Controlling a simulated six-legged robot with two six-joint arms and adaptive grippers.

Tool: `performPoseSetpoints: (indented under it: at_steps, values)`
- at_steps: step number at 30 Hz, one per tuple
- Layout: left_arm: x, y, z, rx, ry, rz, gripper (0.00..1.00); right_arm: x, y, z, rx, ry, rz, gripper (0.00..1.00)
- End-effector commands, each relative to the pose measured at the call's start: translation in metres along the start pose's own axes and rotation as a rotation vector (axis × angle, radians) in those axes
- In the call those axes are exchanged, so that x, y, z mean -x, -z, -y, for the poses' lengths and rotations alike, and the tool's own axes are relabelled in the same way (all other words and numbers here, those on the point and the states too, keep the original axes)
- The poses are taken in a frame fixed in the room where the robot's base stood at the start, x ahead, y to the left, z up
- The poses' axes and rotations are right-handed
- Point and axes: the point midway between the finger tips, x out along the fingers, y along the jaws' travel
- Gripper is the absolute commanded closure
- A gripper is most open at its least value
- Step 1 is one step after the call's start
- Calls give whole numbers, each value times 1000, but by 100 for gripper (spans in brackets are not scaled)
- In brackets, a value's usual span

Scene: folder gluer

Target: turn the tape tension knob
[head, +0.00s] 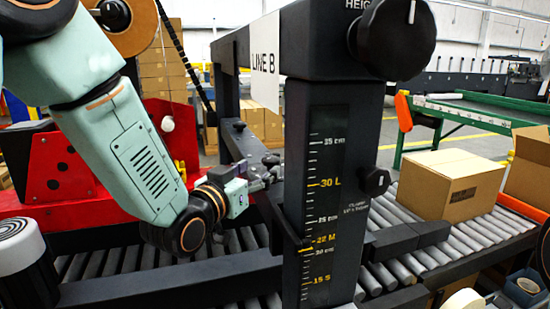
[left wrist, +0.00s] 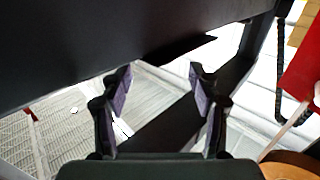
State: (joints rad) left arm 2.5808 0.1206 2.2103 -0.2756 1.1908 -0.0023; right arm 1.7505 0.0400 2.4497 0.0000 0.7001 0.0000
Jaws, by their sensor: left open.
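No knob in view is readably labelled as the tape tension knob. A large black knob (head: 392,38) with a white pointer line sits at the top of the dark post (head: 325,215), by partly cut-off "HEI" lettering. A smaller black knob (head: 375,181) is on the post's right side. My left gripper (head: 270,170) is just left of the post, in front of the dark frame behind. In the left wrist view my left gripper (left wrist: 160,84) is open with nothing between its fingers, below a dark beam (left wrist: 130,45). My right gripper is out of view.
A roller conveyor (head: 470,240) runs behind the post, carrying a cardboard box (head: 452,184). A red machine part (head: 90,165) stands behind my left arm. A "LINE B" sign (head: 265,62) hangs on the upper beam. Tape rolls (head: 528,286) lie at the lower right.

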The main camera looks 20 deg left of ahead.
Motion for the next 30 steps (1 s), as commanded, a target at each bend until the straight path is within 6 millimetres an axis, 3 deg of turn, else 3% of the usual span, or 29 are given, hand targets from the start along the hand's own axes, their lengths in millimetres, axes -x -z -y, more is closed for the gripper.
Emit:
performPoseSetpoints:
  at_steps: [18,30]
  values:
    - [-66,-1,2,0,1,0,38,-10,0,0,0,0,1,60]
    - [-74,0,2,2,1,1,41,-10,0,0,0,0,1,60]
